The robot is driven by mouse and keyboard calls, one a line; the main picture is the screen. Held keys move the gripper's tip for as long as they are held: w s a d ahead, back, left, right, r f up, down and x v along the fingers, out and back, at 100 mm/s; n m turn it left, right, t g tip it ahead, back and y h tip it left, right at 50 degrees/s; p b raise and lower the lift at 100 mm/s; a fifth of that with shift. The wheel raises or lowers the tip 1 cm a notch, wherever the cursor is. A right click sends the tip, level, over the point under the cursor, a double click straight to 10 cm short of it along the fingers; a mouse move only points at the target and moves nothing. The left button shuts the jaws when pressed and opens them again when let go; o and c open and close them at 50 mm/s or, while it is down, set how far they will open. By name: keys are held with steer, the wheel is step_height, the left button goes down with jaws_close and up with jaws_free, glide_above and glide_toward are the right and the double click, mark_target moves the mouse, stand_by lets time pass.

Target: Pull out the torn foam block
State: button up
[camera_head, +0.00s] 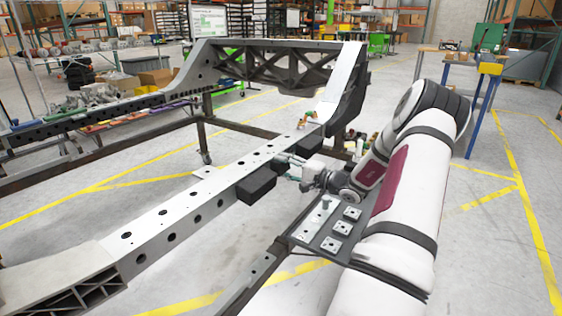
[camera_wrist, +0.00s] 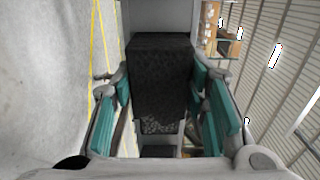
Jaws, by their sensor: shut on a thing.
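The black foam block (camera_wrist: 160,60) fills the middle of the wrist view, between the teal pads of my gripper (camera_wrist: 160,88). Its near end (camera_wrist: 160,125) looks rough and uneven. My gripper is shut on it. In the head view my gripper (camera_head: 288,168) is at the side of the pale chassis rail (camera_head: 190,203), and the held block is mostly hidden there. I cannot tell whether the block is still touching the rail.
Another black block (camera_head: 256,187) is on the rail's side, left of my gripper, and a further one (camera_head: 306,142) is beyond it. Open floor (camera_head: 495,230) is at the right.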

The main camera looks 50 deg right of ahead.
steer(key=shift+s+d, duration=0.15)
steer(key=shift+s, duration=1.45)
steer(key=shift+s+d, duration=0.1)
steer(key=shift+s, duration=1.45)
steer(key=shift+c, duration=0.2)
